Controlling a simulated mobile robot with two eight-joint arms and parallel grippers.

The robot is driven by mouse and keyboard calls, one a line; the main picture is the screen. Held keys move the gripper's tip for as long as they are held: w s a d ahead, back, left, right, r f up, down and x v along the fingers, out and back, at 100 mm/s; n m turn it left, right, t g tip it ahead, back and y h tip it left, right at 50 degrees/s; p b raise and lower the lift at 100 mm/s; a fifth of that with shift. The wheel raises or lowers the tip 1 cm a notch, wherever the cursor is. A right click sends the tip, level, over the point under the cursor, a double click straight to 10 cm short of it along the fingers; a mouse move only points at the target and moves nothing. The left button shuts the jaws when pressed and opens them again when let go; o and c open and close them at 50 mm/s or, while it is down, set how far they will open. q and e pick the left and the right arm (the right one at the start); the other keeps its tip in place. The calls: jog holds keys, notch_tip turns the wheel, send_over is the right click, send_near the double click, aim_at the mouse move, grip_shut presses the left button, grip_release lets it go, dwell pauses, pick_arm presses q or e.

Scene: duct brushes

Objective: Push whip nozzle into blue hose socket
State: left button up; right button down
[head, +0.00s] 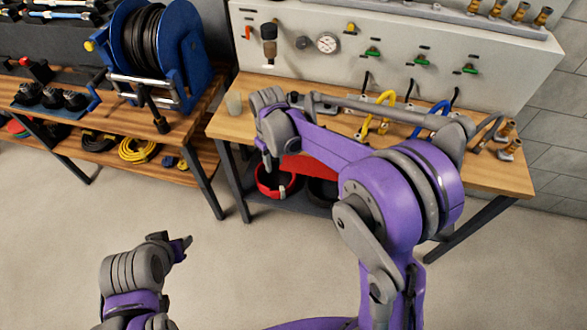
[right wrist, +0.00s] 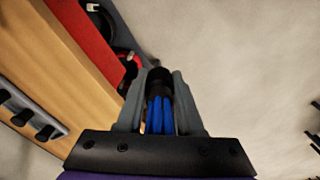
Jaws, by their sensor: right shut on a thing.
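My right gripper (head: 268,160) points down in front of the workbench's front edge, left of the hoses. In the right wrist view its grey fingers (right wrist: 160,80) are shut on a slim piece with blue strands and a black end, which I take for the whip nozzle (right wrist: 160,114). The held piece is hidden in the head view. A blue hose (head: 430,120) loops on the right part of the workbench, partly behind my arm; its socket cannot be made out. My left gripper (head: 184,246) is low over the floor, away from the bench; its jaw opening is unclear.
The workbench (head: 225,123) carries a yellow hose (head: 380,112) and brass fittings (head: 508,140) at right. A grey panel (head: 400,60) with a gauge (head: 327,43) stands behind. A blue hose reel (head: 155,45) stands left. A red bin (head: 270,185) sits below. The floor in front is clear.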

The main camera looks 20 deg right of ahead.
jog(key=a+r, duration=0.1)
jog(key=w+a+r+n, duration=0.1)
jog(key=a+r+n, duration=0.1)
jog(key=a, duration=0.1)
jog(key=shift+w+r, duration=0.25)
jog(key=w+a+f+n, duration=0.3)
jog(key=w+f+n, duration=0.1)
jog(key=f+n, duration=0.1)
jog(key=shift+w+f, duration=0.25)
jog(key=shift+f, duration=0.1)
jog(key=s+d+r+m, duration=0.2)
jog(key=r, duration=0.1)
jog(key=s+d+r+m, duration=0.2)
jog(key=r+m, duration=0.1)
jog(key=r, duration=0.1)
jog(key=s+d+r+m, duration=0.2)
jog(key=r+m, duration=0.1)
jog(key=r, duration=0.1)
jog(key=shift+s+d+r, duration=0.1)
jog(key=shift+s+r, duration=0.05)
jog(key=shift+s, duration=0.25)
jog(key=w+a+m, duration=0.4)
jog(key=w+a, duration=0.4)
jog(key=w, duration=0.1)
jog(key=shift+m, duration=0.3)
